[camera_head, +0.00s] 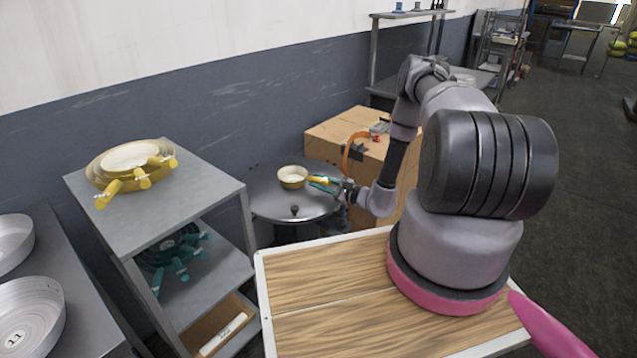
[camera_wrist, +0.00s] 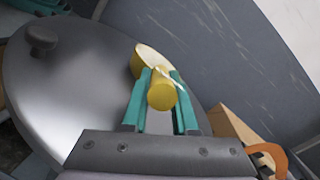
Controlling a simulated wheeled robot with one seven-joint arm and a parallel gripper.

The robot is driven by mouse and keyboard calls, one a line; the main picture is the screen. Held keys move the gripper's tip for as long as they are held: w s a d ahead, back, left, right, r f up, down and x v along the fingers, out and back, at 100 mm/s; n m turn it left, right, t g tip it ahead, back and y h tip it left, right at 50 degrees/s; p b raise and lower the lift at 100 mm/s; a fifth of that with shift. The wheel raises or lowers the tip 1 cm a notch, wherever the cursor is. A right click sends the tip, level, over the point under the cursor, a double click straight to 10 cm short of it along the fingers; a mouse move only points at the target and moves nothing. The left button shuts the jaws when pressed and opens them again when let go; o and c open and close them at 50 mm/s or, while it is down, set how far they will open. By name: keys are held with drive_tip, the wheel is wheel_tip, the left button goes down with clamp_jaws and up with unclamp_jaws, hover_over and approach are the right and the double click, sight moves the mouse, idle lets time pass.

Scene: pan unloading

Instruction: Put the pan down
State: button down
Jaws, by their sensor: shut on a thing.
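A small yellow pan (camera_head: 292,178) with a pale inside is over the round grey metal lid-like surface (camera_head: 270,202). My gripper (camera_head: 318,181), with teal fingers, is shut on the pan's yellow handle from the right. In the wrist view the handle end (camera_wrist: 161,96) sits between the two teal fingers (camera_wrist: 161,103), and part of the pan body (camera_wrist: 152,60) shows beyond them. I cannot tell whether the pan touches the surface or hangs just above it. The pan looks about level in the head view.
A dark knob (camera_head: 295,209) stands up from the round surface. A grey shelf (camera_head: 190,196) at left bears stacked yellow pans (camera_head: 104,188), with teal-handled pans (camera_head: 178,262) below. A wooden box (camera_head: 325,137) with an orange clamp (camera_head: 347,150) stands behind my arm.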

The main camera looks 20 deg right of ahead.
drive_tip(key=shift+f, duration=0.2)
drive_tip(key=c, duration=0.7)
unclamp_jaws()
drive_tip(key=shift+r, duration=0.1)
